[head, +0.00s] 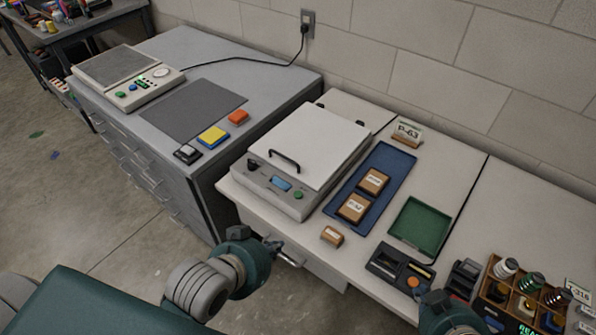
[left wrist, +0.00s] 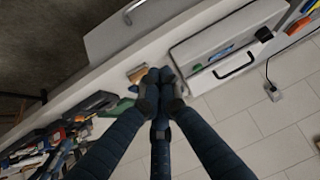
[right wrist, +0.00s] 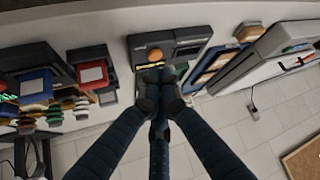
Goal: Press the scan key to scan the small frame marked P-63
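A flatbed scanner (head: 310,150) with its white lid down stands on the light counter. Its front panel has a black knob, a blue display (head: 281,184) and a green key (head: 298,195). A card reading P-63 (head: 407,133) stands at the back. Two brown labelled frames (head: 374,181) (head: 353,208) lie in a blue tray (head: 389,160); their labels are too small to read surely. A smaller brown piece (head: 332,236) lies in front. My left gripper (head: 279,246) is shut and empty near the counter's front edge. My right gripper (right wrist: 158,77) is shut by a dark device with an orange button (right wrist: 155,55).
A green tray (head: 421,224) lies right of the blue one. A wooden rack (head: 524,298) with several spools stands at the right. On the grey cabinet at the left are a second device (head: 128,77), a dark mat (head: 195,108) and coloured blocks (head: 213,136).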

